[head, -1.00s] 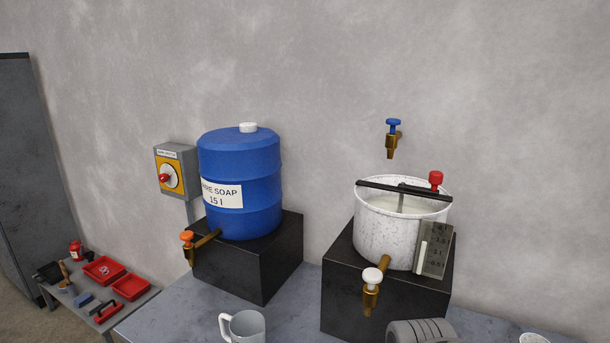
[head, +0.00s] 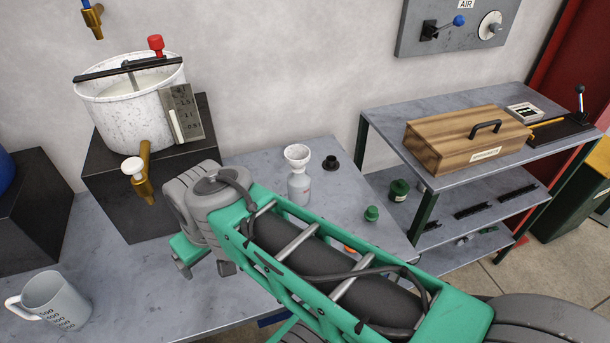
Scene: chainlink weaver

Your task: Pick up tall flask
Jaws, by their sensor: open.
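A tall grey flask (head: 299,188) with a reddish mark stands upright on the grey table (head: 235,290). A white funnel (head: 297,155) sits in its mouth. My arm reaches in from the lower right and passes in front of the table, close to the flask in the picture. My gripper (head: 190,262) is at the arm's far end, left of the flask and apart from it. It is open, with nothing seen in it; the wrist hides much of it.
A white mixing pot (head: 118,115) with a brass tap stands on a black block (head: 185,210). A measuring jug (head: 55,300) is at front left. A black cap (head: 331,163) and green cap (head: 371,213) lie right of the flask. A shelf unit (head: 400,118) with a wooden box stands right.

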